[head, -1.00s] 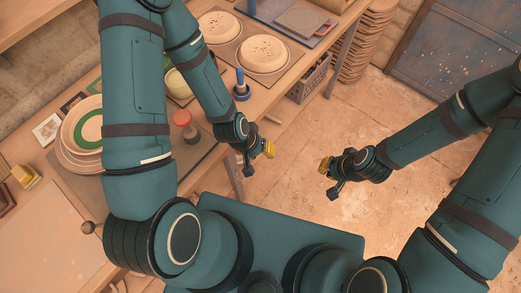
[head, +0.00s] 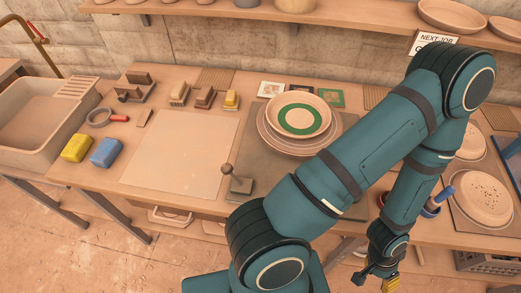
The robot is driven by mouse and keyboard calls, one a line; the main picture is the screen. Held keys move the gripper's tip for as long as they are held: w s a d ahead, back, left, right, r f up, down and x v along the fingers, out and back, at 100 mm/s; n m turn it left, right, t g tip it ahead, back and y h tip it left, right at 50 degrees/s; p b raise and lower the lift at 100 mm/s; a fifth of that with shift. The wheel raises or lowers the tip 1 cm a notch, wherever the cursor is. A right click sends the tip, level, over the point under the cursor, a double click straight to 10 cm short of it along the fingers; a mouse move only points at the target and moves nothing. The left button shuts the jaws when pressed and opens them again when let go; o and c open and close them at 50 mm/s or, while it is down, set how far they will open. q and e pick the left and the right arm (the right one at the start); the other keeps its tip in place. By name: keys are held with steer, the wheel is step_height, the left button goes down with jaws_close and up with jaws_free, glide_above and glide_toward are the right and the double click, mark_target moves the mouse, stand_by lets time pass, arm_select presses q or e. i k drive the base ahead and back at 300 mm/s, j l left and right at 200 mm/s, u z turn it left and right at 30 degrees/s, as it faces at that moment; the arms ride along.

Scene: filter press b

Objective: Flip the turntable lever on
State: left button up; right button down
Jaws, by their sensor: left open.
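The lever (head: 227,171) is a short stick with a round brown knob, on a small grey base at the front edge of the workbench, left of my left arm. It leans slightly to the left. Behind it to the right, a round turntable-like stack (head: 270,137) carries a pale dish with a green ring (head: 299,114). My left gripper (head: 378,281) is low at the bottom right, in front of the bench edge. It is open and empty, well to the right of the lever and apart from it. My right gripper is out of view.
A pale square board (head: 180,152) lies left of the lever. Yellow (head: 76,148) and blue (head: 106,153) sponges lie near a stone sink (head: 45,120). A cup with a blue-handled tool (head: 432,207) and speckled plates (head: 482,198) are at the right. My left arm crosses over the bench.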

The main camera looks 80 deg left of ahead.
mark_target(227, 168)
steer(key=k+l+u, duration=0.15)
steer(key=k, duration=0.45)
steer(key=u, duration=2.1)
